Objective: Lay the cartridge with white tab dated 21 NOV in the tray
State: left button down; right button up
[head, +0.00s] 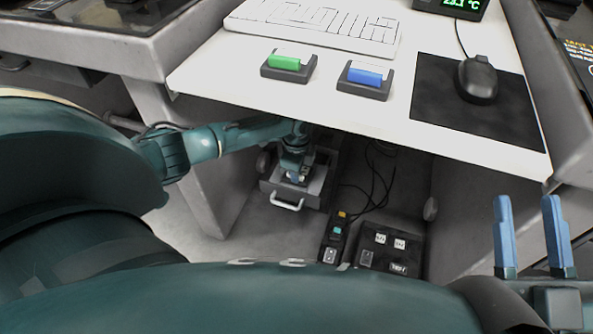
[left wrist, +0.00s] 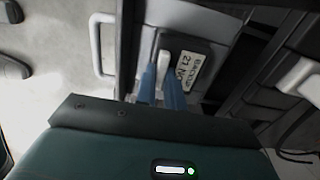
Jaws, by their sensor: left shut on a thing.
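The cartridge (left wrist: 209,45) is dark, with a white label reading "BACKUP" and "21 N…"; the rest of the date is unclear. Its white tab (left wrist: 165,58) is between the blue fingers of my left gripper (left wrist: 160,82), which is shut on it. In the head view my left gripper (head: 296,178) reaches down under the desk into an open grey drawer-like tray (head: 316,196) with a pale handle. The cartridge is over or in this tray; I cannot tell whether it touches the bottom. My right gripper (head: 527,207) is open and empty at the right.
The white desk (head: 225,80) overhangs the tray. On it are a green-topped dark holder (head: 288,66), a blue-topped one (head: 363,80), a keyboard (head: 315,25) and a mouse (head: 477,78). Cables (head: 375,190), a power strip (head: 333,240) and a dark box (head: 390,252) lie below.

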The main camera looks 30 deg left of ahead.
pick_arm(q)
jog(key=shift+f, duration=0.4)
pick_arm(e)
jog(key=shift+f, duration=0.15)
pick_arm(q)
jog(key=c, duration=0.9)
grip_release()
jog(key=shift+o, duration=0.2)
pick_arm(e)
jog(key=shift+f, duration=0.1)
pick_arm(q)
jog(key=shift+r+p, duration=0.35)
jog(key=shift+r, duration=0.1)
notch_tip(320, 180, up, 2)
jog(key=shift+p, duration=1.05)
notch_tip(320, 180, up, 4)
jog(key=p, duration=0.4)
jog(key=shift+r+p, duration=0.2)
jog(key=shift+p, duration=0.15)
jog(key=shift+r, duration=0.1)
pick_arm(e)
jog(key=f+h, duration=0.1)
jog(key=s+f+g+h, duration=0.1)
jog(key=f+g+h, duration=0.1)
jog(key=f, duration=0.1)
jog(key=shift+s+d+m+h, duration=0.15)
jog(key=shift+d+m+h, duration=0.15)
jog(key=shift+d+m, duration=0.1)
